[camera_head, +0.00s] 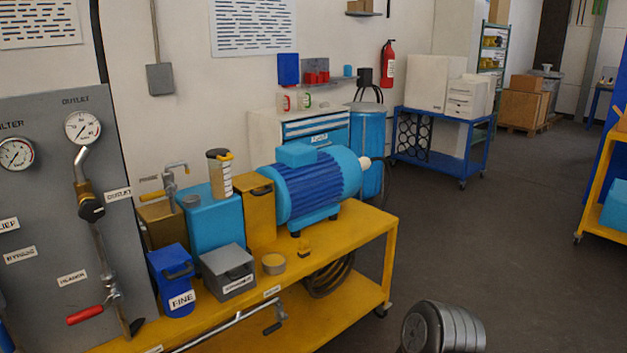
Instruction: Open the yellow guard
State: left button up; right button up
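The yellow guard (260,218) is most likely the upright yellow box on the yellow workbench (350,240), between a light-blue box-shaped housing (215,225) and the blue motor (315,185). A small dark handle (262,190) shows near its top. It looks closed, standing over the space between housing and motor; whatever is inside is hidden. Its hinge side cannot be made out. Neither of my grippers is in view.
A grey gauge panel (50,240) is at left. Floor at right is open.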

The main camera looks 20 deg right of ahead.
aim_at(249, 182)
jog(key=i+l+z, duration=0.1)
jog(key=i+l, duration=0.15)
jog(key=l, duration=0.3)
jog(key=i+l, duration=0.3)
jog(key=l, duration=0.25)
jog(key=i+l+z, duration=0.15)
jog(key=l, duration=0.35)
jog(key=i+l, duration=0.4)
jog(key=i+l+z, duration=0.15)
jog(key=i+l, duration=0.2)
jog(key=l, duration=0.25)
